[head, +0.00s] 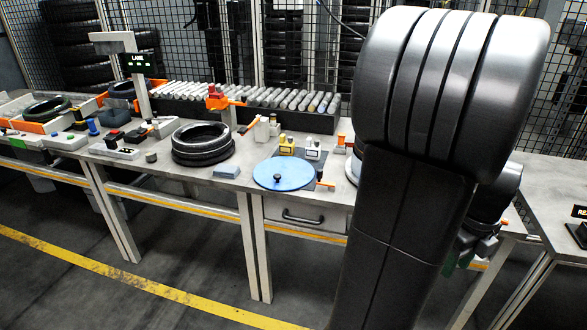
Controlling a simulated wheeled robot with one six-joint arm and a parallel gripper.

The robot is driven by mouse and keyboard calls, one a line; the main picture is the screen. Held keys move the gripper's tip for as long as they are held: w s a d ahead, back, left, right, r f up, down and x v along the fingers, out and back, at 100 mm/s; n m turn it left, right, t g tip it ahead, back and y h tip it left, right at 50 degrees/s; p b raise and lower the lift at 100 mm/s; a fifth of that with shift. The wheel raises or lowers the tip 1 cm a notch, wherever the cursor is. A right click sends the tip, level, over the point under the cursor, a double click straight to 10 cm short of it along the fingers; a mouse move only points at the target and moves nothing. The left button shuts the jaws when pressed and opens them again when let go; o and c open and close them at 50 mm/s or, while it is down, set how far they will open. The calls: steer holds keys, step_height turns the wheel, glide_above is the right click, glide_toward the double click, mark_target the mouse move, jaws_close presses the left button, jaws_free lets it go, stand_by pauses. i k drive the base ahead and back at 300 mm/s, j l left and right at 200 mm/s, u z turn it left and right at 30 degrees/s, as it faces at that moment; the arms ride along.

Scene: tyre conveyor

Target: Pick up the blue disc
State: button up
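The blue disc (269,176) lies flat near the front edge of the workbench, right of the middle of the picture. Nothing is seen touching the disc.
Stacked black tyres (202,145) stand left of the disc, with a grey block (227,171) between. Yellow (287,144) and white (313,148) small units stand behind it. A roller conveyor (250,98) runs along the back. A drawer (305,215) is below the bench edge.

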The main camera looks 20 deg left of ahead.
mark_target(284, 169)
steer(key=u, duration=1.45)
steer(key=i+l+u, duration=0.4)
steer(key=l, duration=0.15)
steer(key=i+l+u, duration=0.2)
steer(key=l, duration=0.15)
steer(key=i+l+u, duration=0.15)
steer(key=l, duration=0.2)
steer(key=i+l, duration=0.15)
steer(key=l, duration=0.2)
